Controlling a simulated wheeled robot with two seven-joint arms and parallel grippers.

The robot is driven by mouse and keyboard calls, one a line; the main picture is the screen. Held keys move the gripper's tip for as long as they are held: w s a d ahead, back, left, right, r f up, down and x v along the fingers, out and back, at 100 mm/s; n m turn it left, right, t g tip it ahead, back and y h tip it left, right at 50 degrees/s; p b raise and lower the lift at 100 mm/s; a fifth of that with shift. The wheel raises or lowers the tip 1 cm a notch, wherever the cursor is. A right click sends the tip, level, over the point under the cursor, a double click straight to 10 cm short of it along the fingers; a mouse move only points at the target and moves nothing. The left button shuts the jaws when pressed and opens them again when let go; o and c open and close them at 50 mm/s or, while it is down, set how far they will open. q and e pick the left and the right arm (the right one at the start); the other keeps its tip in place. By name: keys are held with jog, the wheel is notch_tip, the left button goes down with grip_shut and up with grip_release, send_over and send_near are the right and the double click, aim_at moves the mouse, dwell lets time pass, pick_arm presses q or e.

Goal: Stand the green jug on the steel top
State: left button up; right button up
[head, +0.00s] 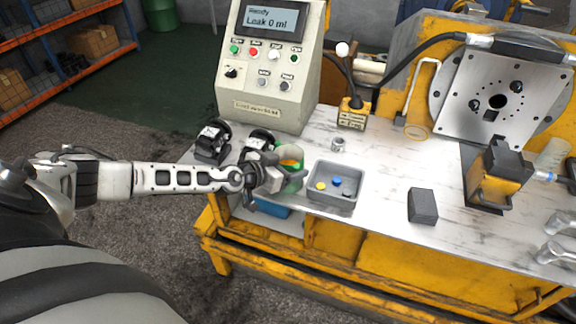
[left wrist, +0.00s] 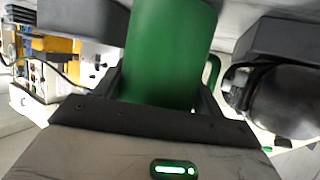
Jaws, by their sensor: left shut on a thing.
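The green jug (head: 293,184) is at the left front part of the steel top (head: 384,172), with something orange showing at its mouth. My left gripper (head: 272,172) is shut on the jug and covers much of its left side. In the left wrist view the green jug (left wrist: 168,50) stands between the dark fingers of my left gripper (left wrist: 160,98), with its handle to the right. I cannot tell whether the jug's base touches the steel top. My right gripper is not in view.
A grey tray (head: 333,199) with small coloured caps sits right of the jug. Black clamp-like parts (head: 211,143) and a control box (head: 270,75) stand behind. A dark block (head: 423,206) lies further right. A blue item (head: 272,208) sits below the top's edge.

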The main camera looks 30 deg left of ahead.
pick_arm(q)
jog(key=shift+f, duration=0.15)
jog(key=o, duration=1.3)
jog(key=shift+c, duration=0.2)
jog(key=shift+r+p, duration=0.3)
jog(key=shift+r, duration=0.1)
jog(key=f+b+v, duration=0.1)
jog(key=b+v, duration=0.1)
jog(key=v, duration=0.9)
jog(key=s+d+f+g, duration=0.1)
jog(key=s+d+f, duration=0.2)
jog(key=s+d, duration=0.3)
jog(key=s+d+f+g, duration=0.1)
jog(key=s+d+f, duration=0.3)
jog(key=d, duration=1.1)
jog(key=s, duration=0.3)
jog(key=shift+s+d+f, duration=0.2)
jog(key=shift+s+d, duration=0.15)
jog(key=shift+d, duration=0.05)
